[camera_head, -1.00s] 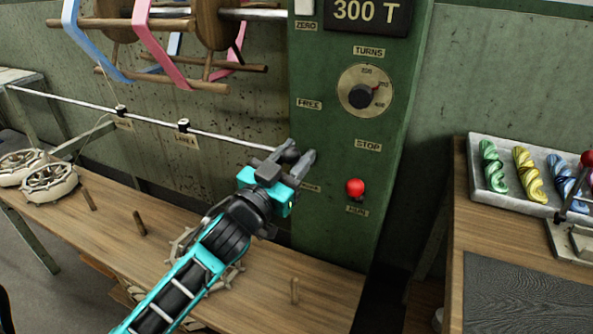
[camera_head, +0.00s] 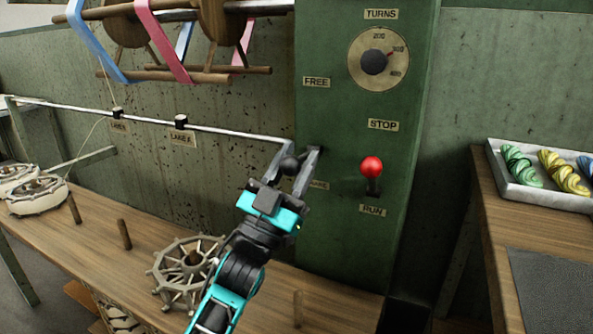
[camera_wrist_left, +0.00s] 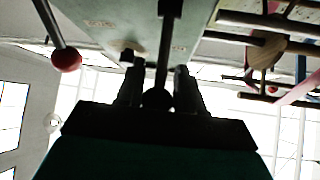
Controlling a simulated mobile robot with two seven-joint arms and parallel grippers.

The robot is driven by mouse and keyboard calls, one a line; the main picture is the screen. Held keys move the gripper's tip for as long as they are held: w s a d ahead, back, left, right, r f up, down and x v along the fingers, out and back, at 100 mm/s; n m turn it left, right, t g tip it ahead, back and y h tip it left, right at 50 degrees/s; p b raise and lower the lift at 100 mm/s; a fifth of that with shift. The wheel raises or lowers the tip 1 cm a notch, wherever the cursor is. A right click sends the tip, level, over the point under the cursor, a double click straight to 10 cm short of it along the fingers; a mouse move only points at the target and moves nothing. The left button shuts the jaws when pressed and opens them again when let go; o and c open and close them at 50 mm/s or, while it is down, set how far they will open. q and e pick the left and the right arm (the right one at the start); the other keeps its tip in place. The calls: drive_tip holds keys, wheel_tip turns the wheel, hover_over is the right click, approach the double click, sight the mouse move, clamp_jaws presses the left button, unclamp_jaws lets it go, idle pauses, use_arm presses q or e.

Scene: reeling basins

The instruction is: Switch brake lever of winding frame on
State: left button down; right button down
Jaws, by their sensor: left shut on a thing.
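The brake lever's dark ball knob (camera_head: 289,165) sticks out from the left side of the green winding-frame post (camera_head: 345,215). It sits between the FREE label (camera_head: 316,82) and a partly covered lower label (camera_head: 318,184), nearer the lower one. My left gripper (camera_head: 292,164) is shut on this knob, one finger on each side. In the left wrist view the knob (camera_wrist_left: 157,98) lies between the fingers, with its dark rod running up. My right gripper is not in view.
A red-knobbed lever (camera_head: 371,167) stands close to the right, between STOP and RUN labels. A turns dial (camera_head: 378,61) is above. A thin metal rail (camera_head: 220,130) runs behind my gripper on the left. A spoked wheel (camera_head: 180,280) lies on the bench below.

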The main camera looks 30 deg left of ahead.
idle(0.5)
use_arm(q)
drive_tip(key=c, duration=0.8)
unclamp_jaws()
drive_tip(key=shift+f, duration=0.1)
drive_tip(key=v, duration=1.3)
drive_tip(key=shift+w, duration=0.1)
